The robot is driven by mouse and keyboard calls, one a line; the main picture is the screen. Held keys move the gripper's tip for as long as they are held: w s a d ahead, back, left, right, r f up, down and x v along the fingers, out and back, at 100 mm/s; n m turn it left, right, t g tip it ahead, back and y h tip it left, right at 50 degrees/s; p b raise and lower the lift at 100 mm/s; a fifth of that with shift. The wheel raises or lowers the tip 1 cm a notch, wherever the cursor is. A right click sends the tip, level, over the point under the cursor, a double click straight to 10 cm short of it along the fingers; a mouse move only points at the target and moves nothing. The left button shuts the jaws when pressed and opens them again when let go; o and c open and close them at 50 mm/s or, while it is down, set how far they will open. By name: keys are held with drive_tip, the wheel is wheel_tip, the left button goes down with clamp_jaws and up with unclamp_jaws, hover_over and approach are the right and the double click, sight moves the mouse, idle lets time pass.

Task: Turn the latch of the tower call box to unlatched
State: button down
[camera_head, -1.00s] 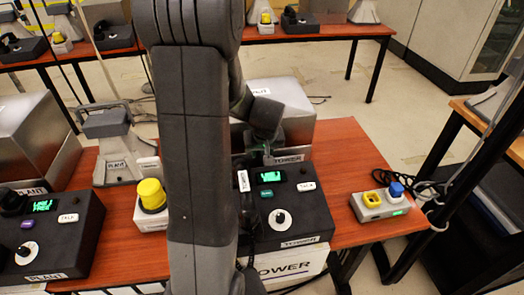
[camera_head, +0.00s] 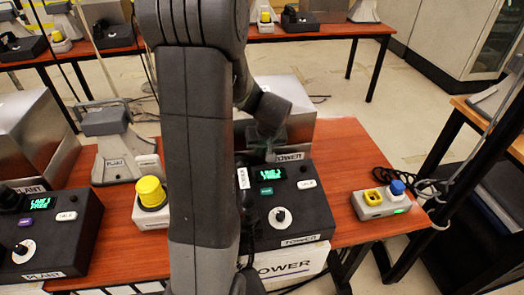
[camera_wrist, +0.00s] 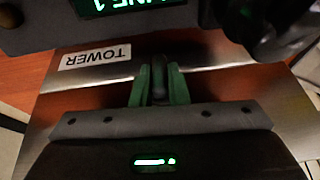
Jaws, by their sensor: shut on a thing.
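The tower call box is a silver metal box behind the tower phone, its TOWER label (camera_head: 290,157) showing in the head view. Its metal face (camera_wrist: 220,72) also shows in the wrist view. My gripper (camera_wrist: 160,82) has green fingers shut on a dark upright latch (camera_wrist: 159,72) beside the TOWER label. In the head view my gripper (camera_head: 269,150) is at the front of the box, partly hidden by my arm. The latch is too small to read in the head view, and its exact angle is hard to tell.
The black tower phone (camera_head: 310,222) stands just in front of the box, its handset partly behind my arm. A yellow button unit (camera_head: 151,194) is at left; a grey box with yellow and blue buttons (camera_head: 382,201) is at right. The red table (camera_head: 345,160) has bare room at right.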

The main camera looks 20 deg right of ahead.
drive_tip(key=y+b, duration=0.1)
drive_tip(key=b, duration=0.1)
drive_tip(key=shift+d+f+m+t+y+b, duration=0.25)
drive_tip(key=shift+f+m+t+y+b, duration=0.05)
drive_tip(key=shift+y+b, duration=0.1)
drive_tip(key=y+b, duration=0.2)
drive_tip(key=shift+d+m+t+y, duration=0.1)
drive_tip(key=shift+m+t+y, duration=0.2)
drive_tip(key=t+y+b, duration=0.1)
drive_tip(key=y, duration=0.1)
drive_tip(key=m+t+y+b, duration=0.1)
drive_tip(key=y, duration=0.2)
drive_tip(key=shift+s+d, duration=0.1)
drive_tip(key=shift+d, duration=0.05)
drive_tip(key=shift+y, duration=0.3)
drive_tip(key=c, duration=1.4)
unclamp_jaws()
drive_tip(key=v, duration=1.3)
drive_tip(key=shift+s+d+r, duration=0.1)
drive_tip(key=shift+s+d, duration=0.15)
